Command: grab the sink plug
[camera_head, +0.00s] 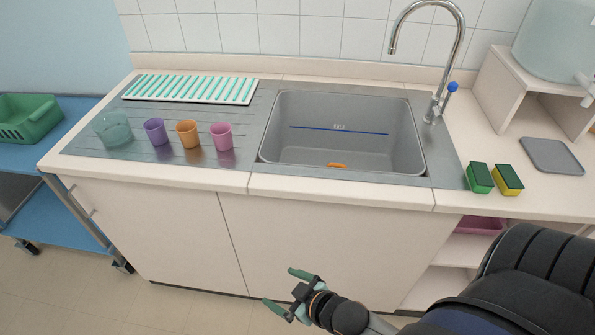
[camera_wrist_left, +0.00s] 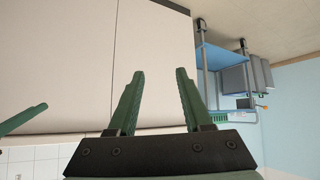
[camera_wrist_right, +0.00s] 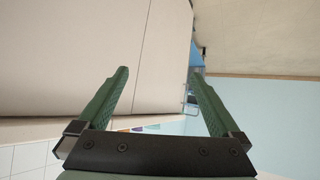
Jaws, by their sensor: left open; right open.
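An orange piece (camera_head: 337,165) shows in the sink basin (camera_head: 395,160), low against the front rim in the head view. It may be the sink plug; the rim partly hides it, so its full shape cannot be told. My right gripper (camera_head: 284,290) is open and empty in front of the cabinet, below the counter and well apart from the sink. It also shows open in the right wrist view (camera_wrist_right: 159,73). My left gripper (camera_wrist_left: 160,74) shows only in the left wrist view, open and empty, with the cabinet front beyond it.
A tap (camera_head: 436,85) stands behind the basin's right end. Several cups, including a purple cup (camera_head: 155,131) and a pink cup (camera_head: 222,136), stand on the left drainer. Two sponges (camera_head: 480,178) (camera_head: 508,180) lie right of the sink. A blue trolley (camera_head: 75,205) stands left.

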